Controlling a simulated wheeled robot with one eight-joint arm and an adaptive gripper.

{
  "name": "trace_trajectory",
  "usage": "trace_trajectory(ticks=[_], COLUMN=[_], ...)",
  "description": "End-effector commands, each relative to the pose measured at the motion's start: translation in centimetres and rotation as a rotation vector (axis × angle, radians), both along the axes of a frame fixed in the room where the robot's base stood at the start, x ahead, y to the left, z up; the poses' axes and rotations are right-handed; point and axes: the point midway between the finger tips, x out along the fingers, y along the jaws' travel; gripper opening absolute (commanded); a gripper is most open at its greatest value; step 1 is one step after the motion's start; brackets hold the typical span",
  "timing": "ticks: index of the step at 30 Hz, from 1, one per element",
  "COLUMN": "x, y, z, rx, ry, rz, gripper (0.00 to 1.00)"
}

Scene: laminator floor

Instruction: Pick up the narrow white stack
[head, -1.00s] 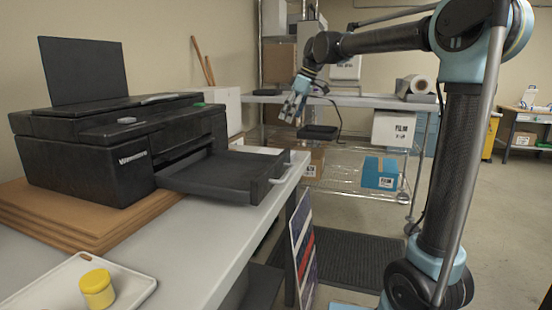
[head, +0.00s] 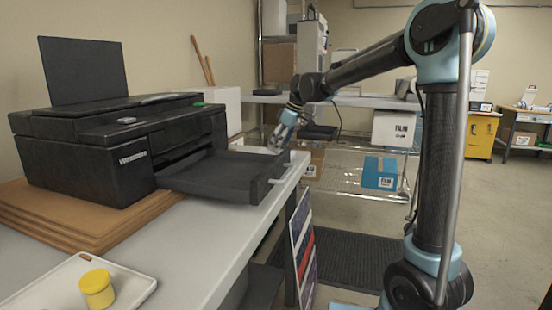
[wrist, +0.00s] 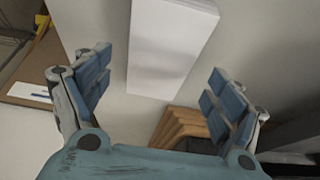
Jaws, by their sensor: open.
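The narrow white stack (wrist: 172,45) shows in the wrist view as a white upright-looking rectangle at top centre, with a visible lower edge. It lies beyond and between my fingers, apart from both. My gripper (wrist: 160,88) is open and empty, with blue pads on both sides. In the head view my gripper (head: 277,143) is low over the far end of the counter, just behind the black printer's output tray (head: 215,178). A pale flat patch there, partly hidden by the tray and gripper, may be the stack; I cannot tell.
A black printer (head: 110,150) stands on brown boards (head: 60,222) on the counter. Brown stacked pieces (wrist: 185,125) lie close to my right finger. A yellow jar (head: 97,289) sits on a white tray (head: 45,292). A wire shelf with boxes stands behind.

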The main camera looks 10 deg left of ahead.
Motion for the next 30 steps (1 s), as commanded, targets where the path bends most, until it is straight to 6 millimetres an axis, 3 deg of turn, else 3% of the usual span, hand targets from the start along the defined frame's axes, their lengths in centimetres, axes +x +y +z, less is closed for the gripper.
trace_trajectory(ticks=[7,16,24,30], x=[0.4,0.4,0.4,0.4], y=[1.1,1.2,1.3,1.2], z=[-2.8,-3.2,-3.2,-3.2], rx=[0.000,0.000,0.000,0.000], ry=[0.000,0.000,0.000,0.000], rz=[0.000,-0.001,-0.001,-0.001], gripper=[0.86,0.86,0.31,0.31])
